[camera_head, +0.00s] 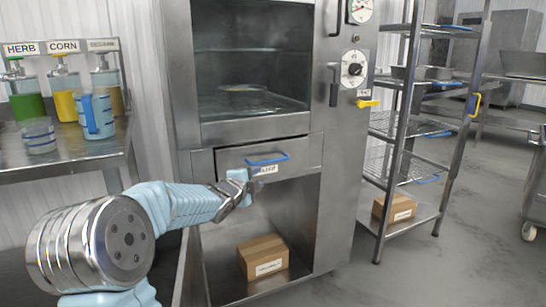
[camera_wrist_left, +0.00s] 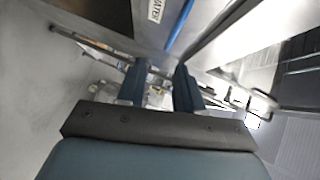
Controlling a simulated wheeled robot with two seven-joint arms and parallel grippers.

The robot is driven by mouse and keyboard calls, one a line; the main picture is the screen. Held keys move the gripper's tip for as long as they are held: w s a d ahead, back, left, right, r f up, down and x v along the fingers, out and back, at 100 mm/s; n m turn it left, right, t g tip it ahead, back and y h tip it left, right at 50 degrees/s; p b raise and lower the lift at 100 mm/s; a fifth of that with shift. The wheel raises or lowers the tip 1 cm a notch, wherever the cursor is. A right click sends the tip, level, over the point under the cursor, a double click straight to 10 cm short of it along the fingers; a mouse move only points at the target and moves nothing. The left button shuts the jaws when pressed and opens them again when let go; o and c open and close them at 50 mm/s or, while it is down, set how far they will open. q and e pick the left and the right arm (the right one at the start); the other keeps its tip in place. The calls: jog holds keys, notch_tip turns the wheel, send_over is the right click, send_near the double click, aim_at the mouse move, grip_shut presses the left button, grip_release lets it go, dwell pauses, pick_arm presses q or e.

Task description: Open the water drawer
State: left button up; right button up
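In the left wrist view the blue handle (camera_wrist_left: 180,24) and the label (camera_wrist_left: 155,10) show at the top, beyond the fingertips. My left gripper (camera_head: 245,183) is just below and left of the handle, apart from it. Its two blue fingers (camera_wrist_left: 159,70) stand apart with nothing between them. My right gripper is in neither view.
An open compartment below the drawer holds a cardboard box (camera_head: 263,258). A side table (camera_head: 60,162) with dispensers and a blue measuring jug (camera_head: 96,116) stands at left. A wire shelf rack (camera_head: 408,165) stands right of the cabinet.

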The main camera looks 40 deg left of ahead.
aim_at(268, 162)
pick_arm(q)
jog(key=p+x, duration=0.1)
jog(key=x, duration=0.3)
jog(key=a+r+x, duration=0.1)
jog(key=x, duration=0.4)
jog(key=r+p+x, duration=0.1)
jog(key=x, duration=0.3)
jog(key=shift+w+a+f+p, duration=0.15)
jog(key=shift+a+p, duration=0.15)
jog(key=shift+a, duration=0.15)
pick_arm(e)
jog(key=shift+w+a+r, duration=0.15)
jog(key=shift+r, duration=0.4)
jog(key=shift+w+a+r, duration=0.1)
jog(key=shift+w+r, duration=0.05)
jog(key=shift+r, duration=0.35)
pick_arm(q)
grip_shut()
